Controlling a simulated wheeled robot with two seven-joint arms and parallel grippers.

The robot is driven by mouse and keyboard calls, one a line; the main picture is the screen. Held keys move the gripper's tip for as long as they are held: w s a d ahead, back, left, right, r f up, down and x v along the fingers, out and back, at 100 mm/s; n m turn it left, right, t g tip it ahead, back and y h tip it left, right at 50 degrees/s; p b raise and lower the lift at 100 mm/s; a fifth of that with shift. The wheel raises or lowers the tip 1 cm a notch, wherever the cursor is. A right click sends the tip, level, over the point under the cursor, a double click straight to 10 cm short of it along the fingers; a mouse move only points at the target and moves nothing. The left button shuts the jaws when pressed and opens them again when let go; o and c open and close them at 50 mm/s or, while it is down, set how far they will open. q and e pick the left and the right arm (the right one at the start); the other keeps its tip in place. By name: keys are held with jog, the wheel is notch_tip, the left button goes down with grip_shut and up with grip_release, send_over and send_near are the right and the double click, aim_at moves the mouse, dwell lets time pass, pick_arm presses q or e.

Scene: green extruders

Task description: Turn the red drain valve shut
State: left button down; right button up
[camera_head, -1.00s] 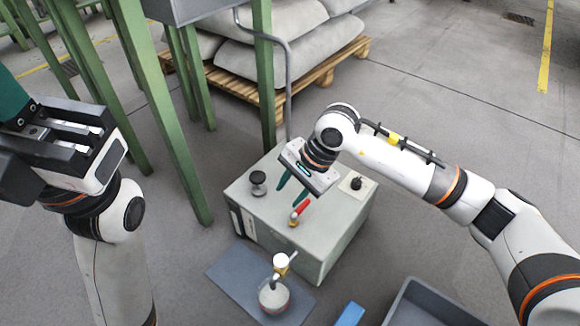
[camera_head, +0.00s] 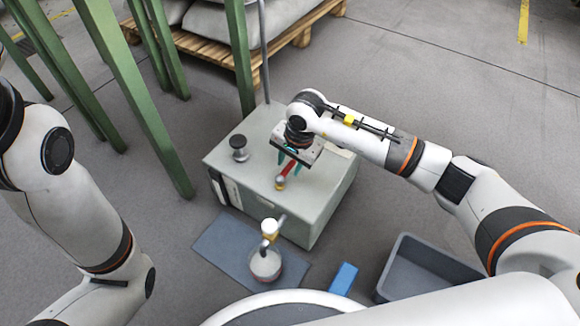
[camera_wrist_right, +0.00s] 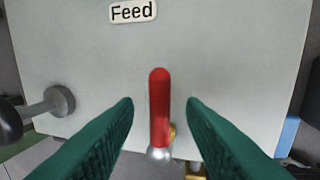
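The red drain valve handle (camera_head: 288,168) stands on top of the pale grey-green cabinet (camera_head: 325,205), above a small brass fitting. In the right wrist view the red handle (camera_wrist_right: 159,105) runs up the picture, with a silvery end at the bottom and brass partly hidden behind it. My right gripper (camera_head: 290,162) is just over the handle. Its teal fingers are open, one on each side of the handle, with a visible gap on both sides in the wrist view. My left arm shows at the left, but its gripper is outside the picture.
A black knob (camera_head: 238,148) stands on the cabinet's left. A blue block (camera_head: 343,278) and a grey bin (camera_head: 425,268) lie in front. Green posts (camera_head: 145,95) stand behind left.

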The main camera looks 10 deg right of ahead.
jog(key=shift+f, duration=0.2)
grip_shut()
dwell(0.3)
